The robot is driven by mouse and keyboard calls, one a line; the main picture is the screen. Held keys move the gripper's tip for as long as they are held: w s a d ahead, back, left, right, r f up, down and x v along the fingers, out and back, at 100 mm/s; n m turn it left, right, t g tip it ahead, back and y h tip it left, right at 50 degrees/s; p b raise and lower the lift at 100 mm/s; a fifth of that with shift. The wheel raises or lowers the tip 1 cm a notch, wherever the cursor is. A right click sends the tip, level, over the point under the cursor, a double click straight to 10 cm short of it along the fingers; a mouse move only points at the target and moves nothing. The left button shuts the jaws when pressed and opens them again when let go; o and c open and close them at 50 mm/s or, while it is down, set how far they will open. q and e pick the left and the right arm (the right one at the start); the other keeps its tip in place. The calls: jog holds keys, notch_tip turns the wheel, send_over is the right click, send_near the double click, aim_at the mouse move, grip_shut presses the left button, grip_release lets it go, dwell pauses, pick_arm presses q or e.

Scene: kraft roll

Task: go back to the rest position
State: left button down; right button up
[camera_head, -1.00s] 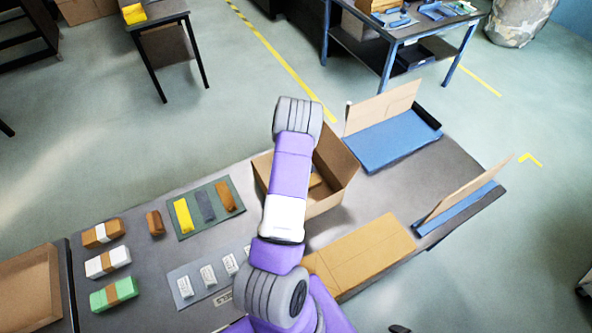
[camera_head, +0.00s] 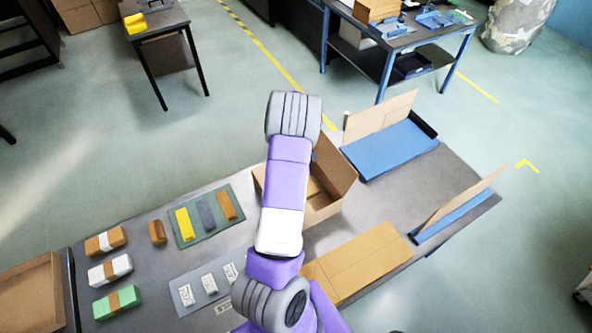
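One of my arms, purple, white and grey, rises from the bottom middle of the head view over the table (camera_head: 385,215). It partly covers an open cardboard box (camera_head: 337,185) near the table's middle. Neither gripper can be made out in this view; no fingertips show. I cannot tell whether either gripper holds anything.
On the table's left lie several banded bundles, including a green one (camera_head: 117,302), a green mat (camera_head: 218,216) with coloured bars, and a grey mat (camera_head: 190,300) with white labelled packets. A flat cardboard piece (camera_head: 360,260) and blue trays (camera_head: 388,150) are to the right.

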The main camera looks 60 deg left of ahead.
pick_arm(q)
notch_tip(320, 180, up, 3)
jog(key=shift+r, duration=0.2)
notch_tip(320, 180, down, 11)
jog(key=shift+s, duration=0.1)
notch_tip(320, 180, down, 3)
jog(key=shift+r+b, duration=0.2)
jog(key=shift+b, duration=0.7)
jog(key=shift+f+b, duration=0.35)
jog(key=shift+f, duration=0.35)
jog(key=shift+a, duration=0.1)
jog(key=shift+r, duration=0.15)
